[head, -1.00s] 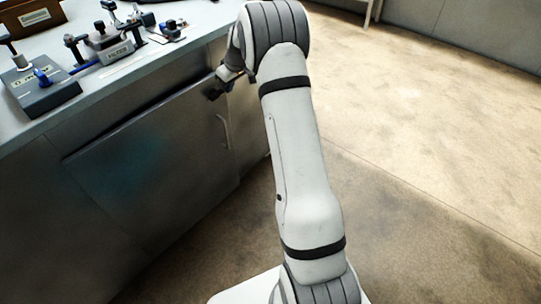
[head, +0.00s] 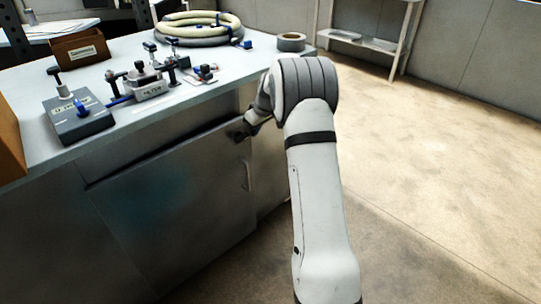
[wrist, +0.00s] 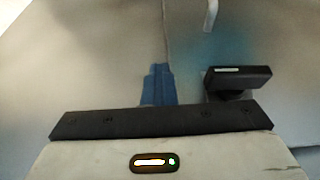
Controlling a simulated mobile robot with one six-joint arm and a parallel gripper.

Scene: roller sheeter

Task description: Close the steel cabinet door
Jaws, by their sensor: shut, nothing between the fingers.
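The steel cabinet door (head: 180,205) is a grey panel with a faint bluish patch, on the front of the workbench cabinet. A dark gap runs along its top edge, so it looks slightly ajar. Its curved handle (head: 246,176) is near the right edge; a pale handle (wrist: 211,14) also shows at the top of the wrist view. My gripper (head: 240,133) is shut and empty at the door's upper right corner, close to its face; I cannot tell whether it touches. In the wrist view a black fingertip (wrist: 238,78) lies before grey panels.
The worktop (head: 145,125) above holds a filter fixture (head: 148,87), a grey block with a blue knob (head: 80,120), a coiled hose (head: 200,30) and a tape roll (head: 291,42). The concrete floor (head: 430,160) at right is clear. A shelf rack (head: 372,40) stands behind.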

